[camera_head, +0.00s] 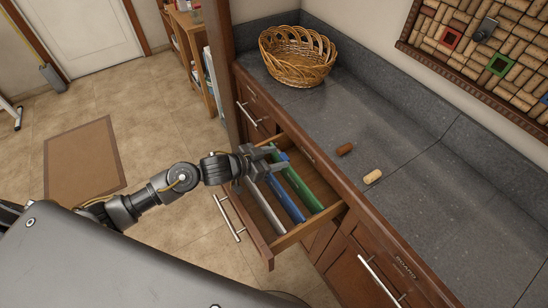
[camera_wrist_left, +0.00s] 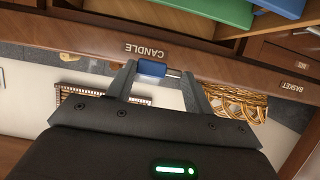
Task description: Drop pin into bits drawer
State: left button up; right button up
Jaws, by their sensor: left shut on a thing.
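A pin with a blue head (camera_wrist_left: 152,68) and a thin metal shaft is held between the fingers of my left gripper (camera_wrist_left: 163,73) in the wrist view. In the head view my left gripper (camera_head: 276,154) is over the back part of an open wooden drawer (camera_head: 292,236), near the counter edge. The drawer holds a green piece (camera_head: 298,187), a blue piece (camera_head: 286,202) and a pale strip (camera_head: 262,211), set lengthwise. No bits label is readable on this drawer. My right gripper is out of view.
A wicker basket (camera_head: 297,62) stands at the counter's far end. A brown cork (camera_head: 345,149) and a pale cork (camera_head: 372,176) lie on the grey counter (camera_head: 440,205). A cork board (camera_head: 490,55) hangs on the wall.

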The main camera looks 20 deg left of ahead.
pick_arm(q)
jog(key=o, duration=0.6)
jog(key=shift+r, duration=0.1)
jog(key=o, duration=0.4)
jog(key=shift+o, duration=0.2)
jog(key=b+v, duration=0.1)
jog(key=v, duration=0.9)
jog(key=shift+s+a+b, duration=0.2)
jog(key=shift+s+b, duration=0.1)
jog(key=shift+b, duration=0.1)
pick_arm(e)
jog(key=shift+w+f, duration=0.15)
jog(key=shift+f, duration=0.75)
pick_arm(q)
jog(key=shift+s+r, duration=0.1)
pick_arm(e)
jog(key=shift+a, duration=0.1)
